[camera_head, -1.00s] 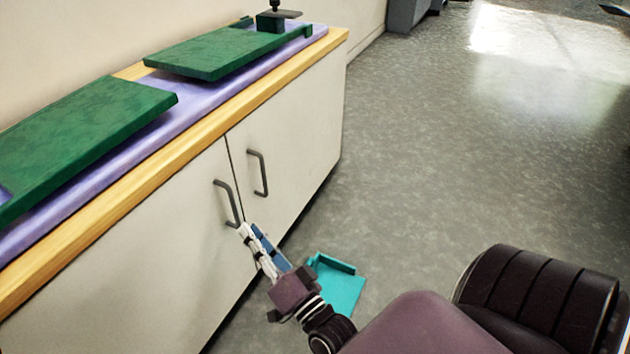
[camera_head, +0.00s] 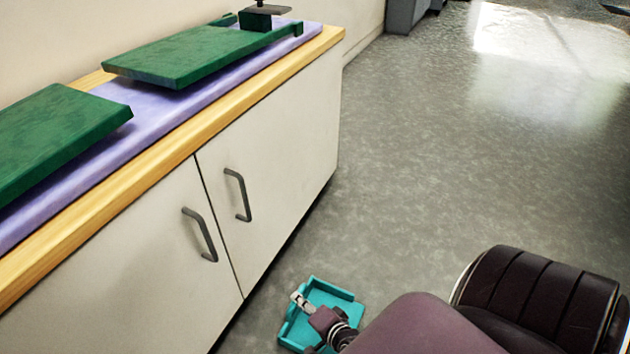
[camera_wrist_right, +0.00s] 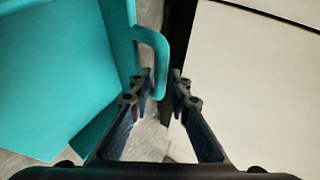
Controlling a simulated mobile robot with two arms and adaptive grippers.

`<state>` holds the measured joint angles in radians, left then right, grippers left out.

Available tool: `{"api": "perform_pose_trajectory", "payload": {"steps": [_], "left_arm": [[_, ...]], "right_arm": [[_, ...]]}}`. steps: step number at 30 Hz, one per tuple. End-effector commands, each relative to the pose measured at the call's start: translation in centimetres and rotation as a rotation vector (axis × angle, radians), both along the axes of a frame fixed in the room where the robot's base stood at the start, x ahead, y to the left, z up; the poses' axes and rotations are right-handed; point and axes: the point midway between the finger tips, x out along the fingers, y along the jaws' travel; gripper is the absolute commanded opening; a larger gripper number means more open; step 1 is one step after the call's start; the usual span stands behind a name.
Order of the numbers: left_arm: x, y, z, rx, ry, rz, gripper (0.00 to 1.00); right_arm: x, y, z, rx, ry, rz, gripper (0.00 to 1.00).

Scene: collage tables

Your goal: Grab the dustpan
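The teal dustpan (camera_head: 338,291) lies on the floor beside the cabinet, partly covered by my right arm in the head view. My right gripper (camera_head: 297,297) is over its cabinet side. In the right wrist view the dustpan (camera_wrist_right: 60,75) fills the left side, and its looped handle (camera_wrist_right: 161,50) reaches down between the two fingertips (camera_wrist_right: 162,82). The fingers are apart, with a narrow gap between the handle and the right finger. I cannot tell whether the left finger touches the handle. My left gripper is not in view.
A white cabinet (camera_head: 268,165) with two dark handles stands close on the left, and its face is near the right finger in the wrist view. Green boards (camera_head: 190,55) lie on its top.

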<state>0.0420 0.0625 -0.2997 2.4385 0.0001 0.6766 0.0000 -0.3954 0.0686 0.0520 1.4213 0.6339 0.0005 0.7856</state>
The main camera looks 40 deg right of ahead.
Motion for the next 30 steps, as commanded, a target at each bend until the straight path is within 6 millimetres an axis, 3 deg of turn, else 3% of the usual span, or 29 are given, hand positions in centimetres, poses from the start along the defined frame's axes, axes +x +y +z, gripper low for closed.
{"api": "perform_pose_trajectory", "payload": {"steps": [7,16,21,30], "left_arm": [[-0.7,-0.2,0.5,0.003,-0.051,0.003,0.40],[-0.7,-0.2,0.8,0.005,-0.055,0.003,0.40],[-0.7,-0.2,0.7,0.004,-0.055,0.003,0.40],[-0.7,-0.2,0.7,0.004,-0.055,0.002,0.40]], "right_arm": [[2.2,-0.1,-1.5,-0.001,-0.001,0.001,0.17],[2.5,-0.1,-1.5,-0.001,-0.001,0.001,0.17],[2.5,-0.1,-1.5,-0.002,-0.001,0.001,0.00],[2.5,-0.1,-1.4,-0.002,-0.001,0.001,0.00]]}}
